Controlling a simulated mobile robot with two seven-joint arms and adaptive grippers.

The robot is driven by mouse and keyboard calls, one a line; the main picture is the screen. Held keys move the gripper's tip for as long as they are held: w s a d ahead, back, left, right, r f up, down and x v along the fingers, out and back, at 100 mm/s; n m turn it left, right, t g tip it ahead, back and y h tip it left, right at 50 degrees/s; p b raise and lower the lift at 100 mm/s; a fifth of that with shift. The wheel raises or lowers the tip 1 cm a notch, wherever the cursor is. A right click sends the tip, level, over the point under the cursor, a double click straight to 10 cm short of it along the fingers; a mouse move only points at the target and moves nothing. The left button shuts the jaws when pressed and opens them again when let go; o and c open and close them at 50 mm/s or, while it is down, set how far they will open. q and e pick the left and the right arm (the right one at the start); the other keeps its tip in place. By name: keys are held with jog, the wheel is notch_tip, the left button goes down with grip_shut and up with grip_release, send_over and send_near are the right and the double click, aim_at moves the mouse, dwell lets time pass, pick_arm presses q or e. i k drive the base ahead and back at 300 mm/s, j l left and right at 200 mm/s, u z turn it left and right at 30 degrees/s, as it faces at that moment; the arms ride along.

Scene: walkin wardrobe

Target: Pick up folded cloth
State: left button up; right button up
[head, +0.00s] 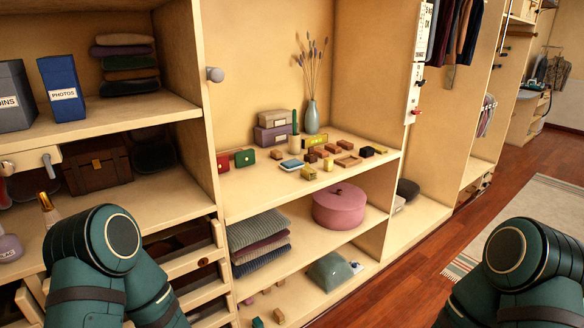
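A stack of folded cloths (260,243) in grey, dark red and blue-grey lies on the lower middle shelf, left of a round pink box. Another stack of folded cloths (126,65) in brown, purple, green and dark tones lies on the upper left shelf. I cannot tell which cloth the task means. Only links of my two arms show, at the lower left and lower right corners. Neither gripper is in view, and both arms are apart from the stacks.
The middle shelf (245,200) holds small boxes, blocks and a vase (312,117). The round pink box (339,206) stands right of the lower stack. Partly open drawers (205,290) stand at lower left.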

aim_at(307, 173)
jog(key=i+u, duration=0.1)
jog(key=u, duration=0.25)
jog(key=l+u, duration=0.15)
jog(key=u, duration=0.2)
jog(key=i+l+u, duration=0.1)
jog(key=u, duration=0.25)
jog(key=i+l+u, duration=0.2)
jog(key=l+u, duration=0.15)
jog(key=l, duration=0.25)
jog(key=i+l+u, duration=0.2)
jog(key=l+u, duration=0.15)
jog(key=l, duration=0.9)
